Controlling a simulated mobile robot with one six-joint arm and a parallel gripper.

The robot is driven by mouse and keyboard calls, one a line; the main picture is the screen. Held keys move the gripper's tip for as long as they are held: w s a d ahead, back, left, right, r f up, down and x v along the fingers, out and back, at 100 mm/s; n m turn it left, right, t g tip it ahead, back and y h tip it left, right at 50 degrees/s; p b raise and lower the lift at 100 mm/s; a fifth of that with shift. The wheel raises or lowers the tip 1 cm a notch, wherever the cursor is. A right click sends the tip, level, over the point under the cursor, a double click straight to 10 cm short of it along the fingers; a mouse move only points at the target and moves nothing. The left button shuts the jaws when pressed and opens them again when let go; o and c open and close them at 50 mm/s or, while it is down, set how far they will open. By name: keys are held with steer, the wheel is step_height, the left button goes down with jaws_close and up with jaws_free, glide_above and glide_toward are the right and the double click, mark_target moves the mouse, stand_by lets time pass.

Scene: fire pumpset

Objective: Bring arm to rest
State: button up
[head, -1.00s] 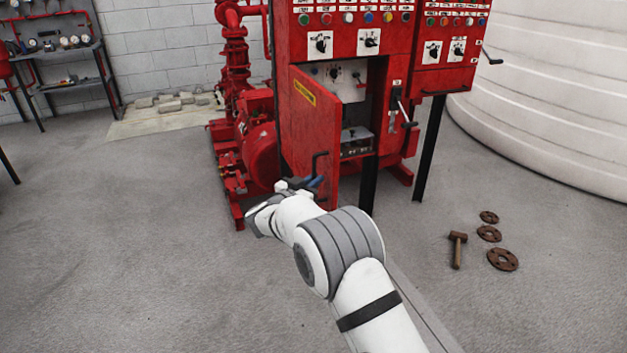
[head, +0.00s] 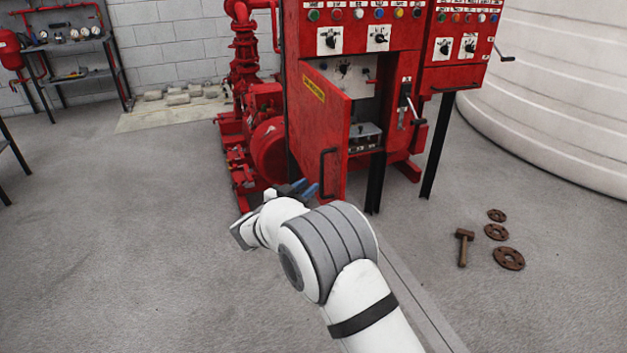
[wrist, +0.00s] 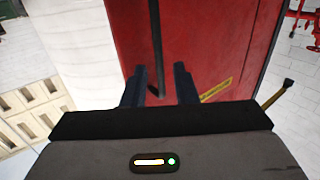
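In the head view my gripper (head: 303,189) is partly hidden behind my white arm, with bluish fingertips close to the lower part of the open cabinet door (head: 320,130). I cannot tell whether it touches the door. The door's black handle (head: 322,172) is just above and right of the fingertips.
The red control cabinet (head: 362,45) stands on black legs, with its inside exposed. A red pump (head: 268,145) is left of it. A mallet (head: 463,247) and rusty flanges (head: 508,259) lie on the floor at right. A white tank (head: 560,100) stands behind.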

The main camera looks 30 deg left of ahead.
mark_target(321, 176)
steer(key=shift+s, duration=0.35)
steer(key=w, duration=0.5)
steer(key=w+b, duration=0.1)
steer(key=w, duration=0.1)
steer(key=shift+w+d+f, duration=0.15)
steer(key=shift+w+d, duration=0.05)
steer(key=shift+d, duration=0.2)
steer(key=shift+w+d, duration=0.15)
steer(key=shift+w, duration=0.15)
steer(key=shift+r, duration=0.2)
